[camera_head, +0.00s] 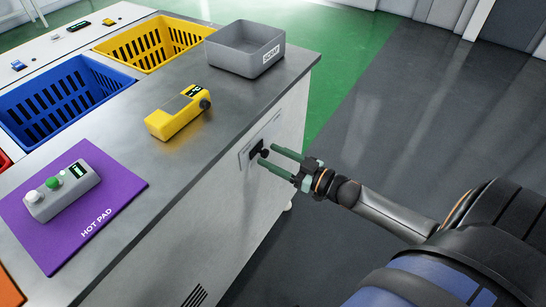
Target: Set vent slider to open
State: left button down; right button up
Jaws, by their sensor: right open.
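The vent slider (264,152) is a small black knob on a light plate (246,157) on the white side of the counter, below its top edge. A black slot shows beside the knob. My right gripper (268,157) comes from the right with its two green fingers apart. The fingertips are at the knob; I cannot tell whether they touch it. My left gripper is not in view.
The grey counter (160,185) holds a yellow device (176,114), a grey scrap bin (232,58) and a purple hot pad (110,190) with a grey button box (62,192). Blue (85,103) and yellow baskets (170,27) lie behind. The floor at right is clear.

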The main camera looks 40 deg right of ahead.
jog(key=shift+w+a, duration=0.1)
jog(key=shift+w, duration=0.1)
grip_shut()
dwell(0.5)
dwell(0.9)
